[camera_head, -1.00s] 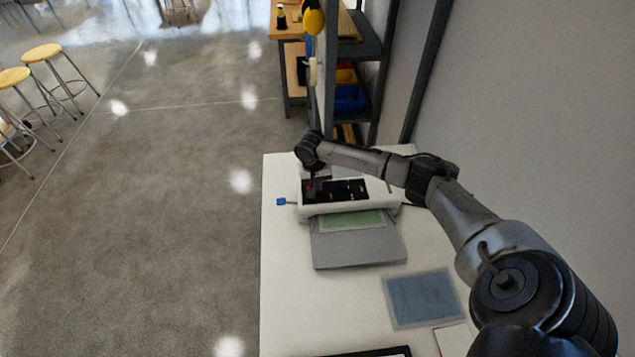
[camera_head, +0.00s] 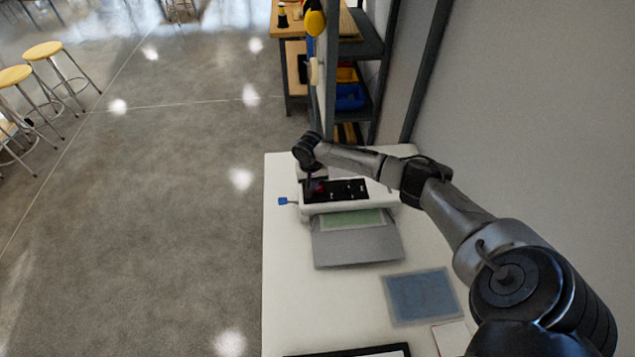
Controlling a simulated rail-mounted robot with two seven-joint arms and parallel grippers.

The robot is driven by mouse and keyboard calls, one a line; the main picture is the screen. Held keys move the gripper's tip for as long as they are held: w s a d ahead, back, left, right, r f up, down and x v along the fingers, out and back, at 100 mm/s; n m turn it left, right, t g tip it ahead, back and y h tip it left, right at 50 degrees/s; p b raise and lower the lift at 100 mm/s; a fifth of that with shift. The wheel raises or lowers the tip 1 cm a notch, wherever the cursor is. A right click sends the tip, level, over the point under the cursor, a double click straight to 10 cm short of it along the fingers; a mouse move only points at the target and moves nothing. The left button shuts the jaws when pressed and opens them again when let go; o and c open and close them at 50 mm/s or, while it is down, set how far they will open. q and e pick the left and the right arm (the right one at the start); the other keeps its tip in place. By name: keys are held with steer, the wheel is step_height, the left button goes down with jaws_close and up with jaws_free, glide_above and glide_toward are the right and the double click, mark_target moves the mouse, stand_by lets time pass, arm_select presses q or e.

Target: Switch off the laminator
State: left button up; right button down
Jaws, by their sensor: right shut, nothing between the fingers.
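A small red spot (camera_head: 317,186) shows at the panel's left end. My right gripper (camera_head: 311,181) points down over that left end, small and dark against the panel. It is shut and empty. I cannot tell whether its tips touch the panel. My left gripper is out of view.
A blue-grey sheet (camera_head: 423,297) lies on the table (camera_head: 290,290) in front of the laminator. A wall stands close on the right. Shelving (camera_head: 362,75) with bins stands behind the table. The floor to the left is open, with stools (camera_head: 42,51) far off.

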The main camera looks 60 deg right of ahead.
steer(key=shift+r, duration=0.1)
stand_by(0.3)
steer(key=r+p, duration=0.2)
steer(key=p, duration=0.1)
steer(key=r+p, duration=0.2)
steer(key=shift+s+d+p, duration=0.1)
steer(key=shift+s+p, duration=0.1)
steer(key=shift+p, duration=0.2)
steer(key=shift+d+r, duration=0.1)
steer(key=shift+r, duration=0.3)
step_height(320, 180, up, 9)
steer(key=s, duration=0.1)
steer(key=shift+d, duration=0.3)
